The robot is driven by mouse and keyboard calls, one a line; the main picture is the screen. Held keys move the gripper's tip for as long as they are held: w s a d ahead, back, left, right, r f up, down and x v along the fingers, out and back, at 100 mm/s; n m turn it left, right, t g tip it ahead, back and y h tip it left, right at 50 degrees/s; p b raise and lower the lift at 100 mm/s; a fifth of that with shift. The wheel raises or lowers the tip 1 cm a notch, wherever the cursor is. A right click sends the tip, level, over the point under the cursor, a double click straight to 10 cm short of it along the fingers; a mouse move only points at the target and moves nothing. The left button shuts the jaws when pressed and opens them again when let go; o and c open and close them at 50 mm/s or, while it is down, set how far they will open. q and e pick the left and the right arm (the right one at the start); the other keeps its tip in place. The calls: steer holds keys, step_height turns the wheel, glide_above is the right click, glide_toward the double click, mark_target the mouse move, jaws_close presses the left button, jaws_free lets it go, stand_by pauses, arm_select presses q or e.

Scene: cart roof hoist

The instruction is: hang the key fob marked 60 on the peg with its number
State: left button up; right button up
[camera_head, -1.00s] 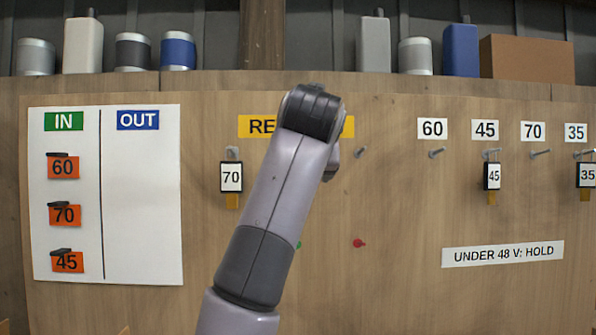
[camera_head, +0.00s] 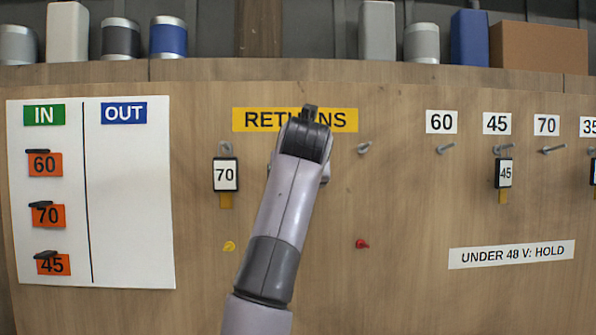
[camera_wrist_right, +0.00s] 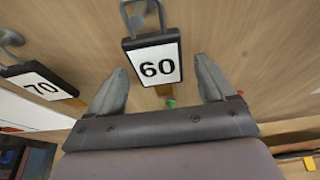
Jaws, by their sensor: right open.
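The key fob marked 60 (camera_wrist_right: 156,64) hangs from a hook in the right wrist view, a white label in a black frame; in the head view my arm hides it. My right gripper (camera_wrist_right: 160,88) is open, its two fingers on either side of the fob's lower part, apart from it. In the head view my right arm rises in front of the RETURNS sign (camera_head: 343,120), and its fingers are hidden. The peg (camera_head: 445,148) under the 60 label (camera_head: 441,122) is empty. My left gripper is not in view.
Fob 70 (camera_head: 225,174) hangs left of my arm. Fob 45 (camera_head: 504,173) hangs under its number, and fob 35 (camera_head: 593,172) is cut by the right edge. The 70 peg (camera_head: 553,149) is empty. An IN/OUT sheet (camera_head: 130,200) with orange tags is at the left.

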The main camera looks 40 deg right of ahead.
steer(key=shift+w+d+f, duration=0.1)
steer(key=shift+w, duration=0.05)
steer(key=c, duration=1.2)
steer(key=shift+c, duration=0.3)
steer(key=shift+r, duration=0.45)
steer(key=shift+f+b+v, duration=0.15)
steer(key=shift+b+v, duration=0.2)
steer(key=shift+v, duration=0.9)
steer(key=shift+f+b+v, duration=0.15)
steer(key=shift+b+v, duration=0.15)
steer(key=shift+v, duration=0.9)
